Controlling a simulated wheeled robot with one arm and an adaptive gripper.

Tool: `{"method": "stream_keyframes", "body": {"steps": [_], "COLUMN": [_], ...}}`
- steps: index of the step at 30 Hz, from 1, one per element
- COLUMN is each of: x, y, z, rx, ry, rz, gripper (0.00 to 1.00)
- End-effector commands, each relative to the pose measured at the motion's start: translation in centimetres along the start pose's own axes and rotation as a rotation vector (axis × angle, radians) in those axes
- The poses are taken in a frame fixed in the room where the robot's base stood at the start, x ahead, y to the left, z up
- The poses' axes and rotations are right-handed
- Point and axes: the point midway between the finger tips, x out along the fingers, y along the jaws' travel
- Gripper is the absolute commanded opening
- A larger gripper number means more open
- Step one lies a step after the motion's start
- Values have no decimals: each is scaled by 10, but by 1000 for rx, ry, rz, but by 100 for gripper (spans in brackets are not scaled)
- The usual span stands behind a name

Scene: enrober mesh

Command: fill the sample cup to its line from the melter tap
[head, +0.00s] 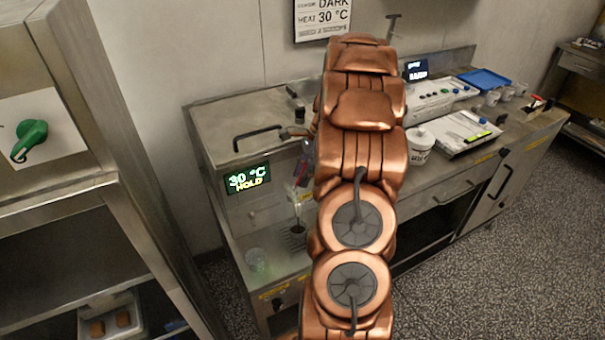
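The melter (245,115) is a steel box with a black handle and a display (247,178) reading "30 °C HOLD". A small clear cup (256,260) stands upright on the steel shelf below the display. I cannot make out its line or any filling in it. A dark round spot shows on the slotted drip grate (292,240), right of the cup, with a thin dark vertical shape above it. My copper arm covers most of the tap area. Small dark and reddish parts (303,168) show at its left edge, possibly my gripper; its fingers cannot be made out.
The right-hand floor is clear.

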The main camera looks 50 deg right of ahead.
Motion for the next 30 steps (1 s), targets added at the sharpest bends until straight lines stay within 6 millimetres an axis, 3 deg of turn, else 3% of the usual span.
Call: {"method": "stream_keyframes", "body": {"steps": [2,14,30], "x": [0,0,0], "y": [0,0,0], "z": [0,0,0], "rx": [0,0,0], "ry": [0,0,3], "rz": [0,0,-1], "gripper": [39,0,0]}}
